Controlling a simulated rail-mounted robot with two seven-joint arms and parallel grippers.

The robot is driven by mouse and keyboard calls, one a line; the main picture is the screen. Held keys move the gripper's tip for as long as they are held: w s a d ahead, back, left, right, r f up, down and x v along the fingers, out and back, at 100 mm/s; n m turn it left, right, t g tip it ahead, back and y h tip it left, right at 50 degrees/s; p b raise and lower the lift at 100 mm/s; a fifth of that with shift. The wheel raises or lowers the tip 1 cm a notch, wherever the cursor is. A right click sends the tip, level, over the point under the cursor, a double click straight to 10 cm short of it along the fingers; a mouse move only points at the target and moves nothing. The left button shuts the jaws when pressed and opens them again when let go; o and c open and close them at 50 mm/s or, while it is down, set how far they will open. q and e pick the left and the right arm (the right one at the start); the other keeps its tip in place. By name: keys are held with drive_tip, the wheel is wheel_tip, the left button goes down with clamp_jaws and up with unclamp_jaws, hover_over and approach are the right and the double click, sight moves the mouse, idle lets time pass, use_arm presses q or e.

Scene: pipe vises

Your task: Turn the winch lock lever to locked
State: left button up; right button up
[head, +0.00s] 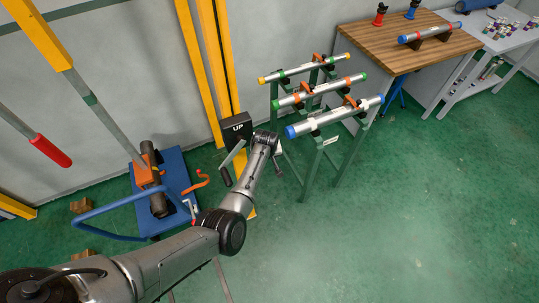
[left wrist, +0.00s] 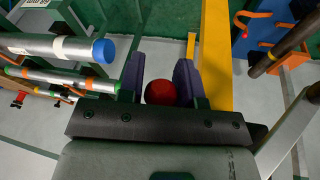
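The black winch box marked UP (head: 237,127) is on the yellow post, with a crank handle (head: 229,172) below it. In the head view my left arm reaches up from the lower left, and its gripper is just right of the box, its fingers mostly hidden. In the left wrist view a round red knob (left wrist: 160,92) shows between the two purple fingers of my left gripper (left wrist: 159,62). The fingers stand apart, with narrow gaps beside the knob. The knob's lower edge and any lever stem are hidden. My right gripper is not in view.
A green rack (head: 317,150) with several pipes stands close to the right of the gripper. A blue cart (head: 176,170) stands left of the post. A wooden workbench (head: 365,55) is at the back right. The green floor on the right is clear.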

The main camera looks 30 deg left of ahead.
use_arm(q)
drive_tip(key=o, duration=0.4)
drive_tip(key=shift+r, duration=0.1)
drive_tip(key=shift+s+r, duration=0.1)
drive_tip(key=shift+r, duration=0.15)
drive_tip(key=p+v, duration=0.2)
drive_tip(key=v, duration=1.1)
drive_tip(key=shift+d, duration=0.1)
